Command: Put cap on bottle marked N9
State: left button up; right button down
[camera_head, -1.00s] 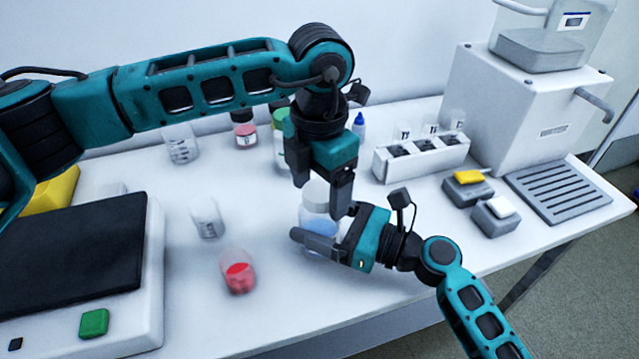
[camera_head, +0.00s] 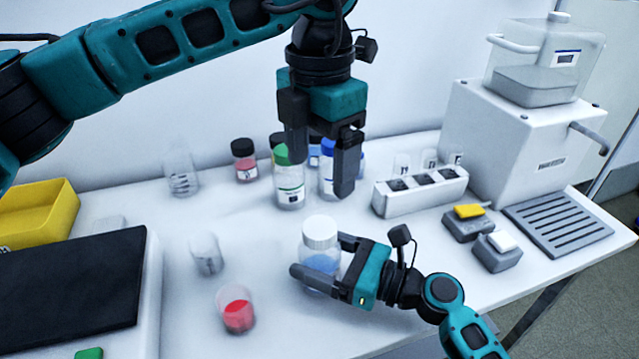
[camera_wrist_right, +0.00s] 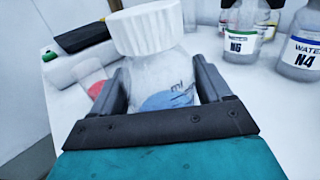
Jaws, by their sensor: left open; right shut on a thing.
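A clear bottle with blue contents (camera_head: 320,264) stands upright on the table, with a white ribbed cap (camera_head: 320,232) on its neck. My right gripper (camera_head: 322,262) is shut around the bottle's body from the right. In the right wrist view the bottle (camera_wrist_right: 168,92) sits between the two fingers and the white cap (camera_wrist_right: 148,28) is on its top. Some marking shows on the bottle, but no N9 is readable. My left gripper (camera_head: 320,172) is open and empty above and behind the capped bottle, pointing down.
A green-capped bottle marked N6 (camera_wrist_right: 243,35) and bottle N4 (camera_wrist_right: 298,45) stand behind. A beaker with red contents (camera_head: 236,310) and an empty beaker (camera_head: 206,254) stand left. A white rack (camera_head: 420,190), grey blocks and a balance (camera_head: 70,290) flank the work area.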

pick_arm(q)
jog(key=shift+r, duration=0.35)
pick_arm(e)
grip_release()
pick_arm(q)
jog(key=shift+r, duration=0.1)
pick_arm(e)
jog(key=v, duration=1.3)
